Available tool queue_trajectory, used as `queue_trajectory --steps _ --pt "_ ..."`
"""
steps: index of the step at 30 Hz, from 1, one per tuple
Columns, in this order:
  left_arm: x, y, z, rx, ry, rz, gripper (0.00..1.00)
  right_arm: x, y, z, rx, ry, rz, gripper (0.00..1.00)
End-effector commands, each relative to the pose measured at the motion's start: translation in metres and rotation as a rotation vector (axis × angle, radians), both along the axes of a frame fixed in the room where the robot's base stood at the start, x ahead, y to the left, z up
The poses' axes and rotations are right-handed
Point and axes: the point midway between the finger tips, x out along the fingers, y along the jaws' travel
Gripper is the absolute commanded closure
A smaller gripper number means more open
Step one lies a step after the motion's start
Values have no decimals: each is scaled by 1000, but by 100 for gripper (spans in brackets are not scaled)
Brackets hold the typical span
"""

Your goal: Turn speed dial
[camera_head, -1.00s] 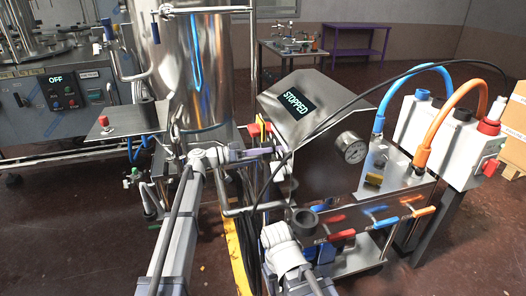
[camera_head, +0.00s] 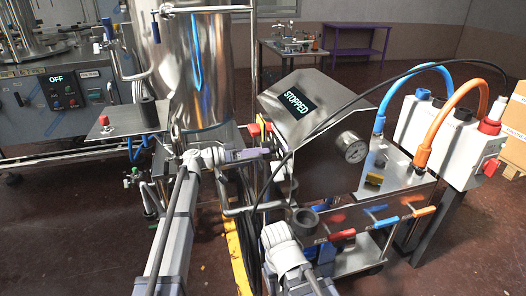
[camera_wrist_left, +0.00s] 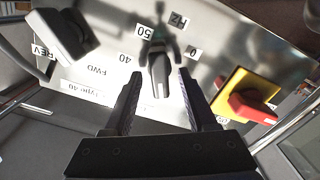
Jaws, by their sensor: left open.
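The speed dial (camera_wrist_left: 160,76) is a grey knob on a metal panel in the left wrist view, with labels 0, 40, 50 and Hz around it. My left gripper (camera_wrist_left: 158,80) is open, with one dark finger on each side of the dial. I cannot tell whether a finger touches it. In the head view my left gripper (camera_head: 272,153) reaches the left edge of the machine with the STOPPED screen (camera_head: 297,101). The dial is hidden there. My right gripper cannot be made out.
Beside the dial sit a FWD/REV selector (camera_wrist_left: 62,32) and a red-and-yellow switch (camera_wrist_left: 245,100). A steel tank (camera_head: 198,70) stands behind my left arm.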

Motion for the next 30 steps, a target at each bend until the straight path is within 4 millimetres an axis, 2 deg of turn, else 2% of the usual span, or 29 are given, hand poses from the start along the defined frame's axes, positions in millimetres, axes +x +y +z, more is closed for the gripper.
queue_trajectory --steps 6,12,30 --pt "-10 36 0 0 0 3 43 0 0 0 0 0 0 40" --pt "-15 56 0 0 0 1 43 0 0 0 0 0 0 40" --pt "-16 60 0 0 0 0 43 0 0 0 0 0 0 40"
